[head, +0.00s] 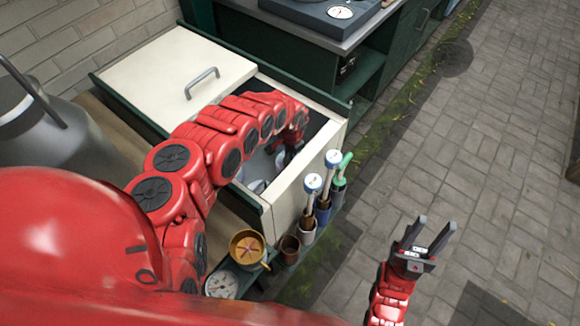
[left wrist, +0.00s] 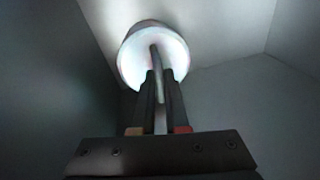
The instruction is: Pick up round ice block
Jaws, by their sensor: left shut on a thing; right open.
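A round pale block (left wrist: 138,62), which looks like the round ice block, shows in the left wrist view inside a grey-walled space. A narrow grey bar runs from its middle down between the fingers of my left gripper (left wrist: 158,80). The jaws are shut on this bar, which seems to belong to the block. In the head view my left arm bends down into the open cream-coloured chest (head: 295,205), and its gripper (head: 290,150) is partly hidden by my arm and the wall. My right gripper (head: 430,235) is open and empty over the paving, right of the chest.
The chest's lid (head: 175,75) covers its left part. A grey churn (head: 40,130) stands left; open paving lies right.

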